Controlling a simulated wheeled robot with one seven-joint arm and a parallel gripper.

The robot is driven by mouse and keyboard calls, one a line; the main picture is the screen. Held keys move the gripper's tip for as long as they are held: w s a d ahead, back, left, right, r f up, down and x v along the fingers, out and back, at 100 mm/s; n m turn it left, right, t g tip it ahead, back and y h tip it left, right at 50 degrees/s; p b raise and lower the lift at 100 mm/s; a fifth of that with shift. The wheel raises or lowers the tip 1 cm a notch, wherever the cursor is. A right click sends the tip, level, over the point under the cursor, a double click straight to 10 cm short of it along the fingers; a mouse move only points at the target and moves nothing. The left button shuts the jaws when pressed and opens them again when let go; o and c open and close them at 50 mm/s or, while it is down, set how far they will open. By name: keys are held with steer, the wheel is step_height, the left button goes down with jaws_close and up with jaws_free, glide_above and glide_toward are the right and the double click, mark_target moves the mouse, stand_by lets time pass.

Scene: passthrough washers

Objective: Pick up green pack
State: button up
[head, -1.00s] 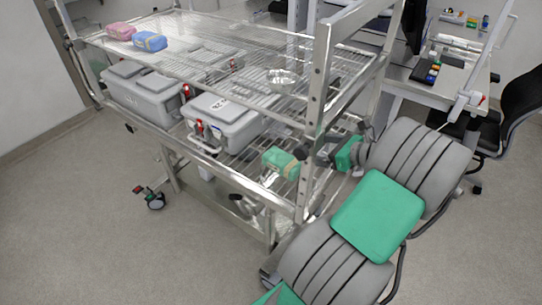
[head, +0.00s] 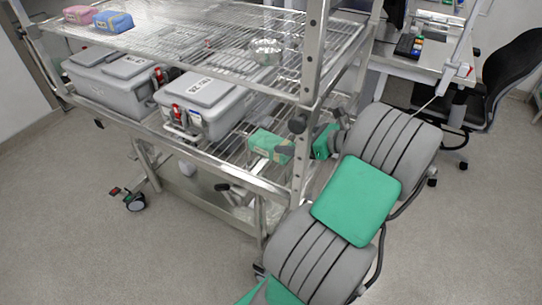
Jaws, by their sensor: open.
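The green pack (head: 264,143) lies on the lower wire shelf of the metal rack, near its right front corner post. My gripper (head: 291,138) comes in from the right, past the corner post. It is open, with its fingers at the right end of the pack. One dark finger seems to overlap that end in the picture. I cannot tell whether the fingers touch the pack. The post and the gripper partly hide the area between them.
The rack's corner post (head: 302,165) stands close to my gripper. Lidded grey bins (head: 205,103) share the lower shelf. Pink (head: 79,14) and blue (head: 113,22) packs and a metal bowl (head: 266,50) are on the upper shelf. A desk and chair (head: 505,85) stand right.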

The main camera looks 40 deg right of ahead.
mark_target(275, 142)
step_height(275, 142, down, 2)
steer(key=shift+b, duration=0.45)
steer(key=shift+w+f, duration=0.1)
steer(key=shift+w, duration=0.05)
steer(key=x, duration=0.7)
steer(key=shift+w+a, duration=0.15)
steer(key=shift+a, duration=0.3)
steer(key=shift+c, duration=0.3)
steer(key=c, duration=1.7)
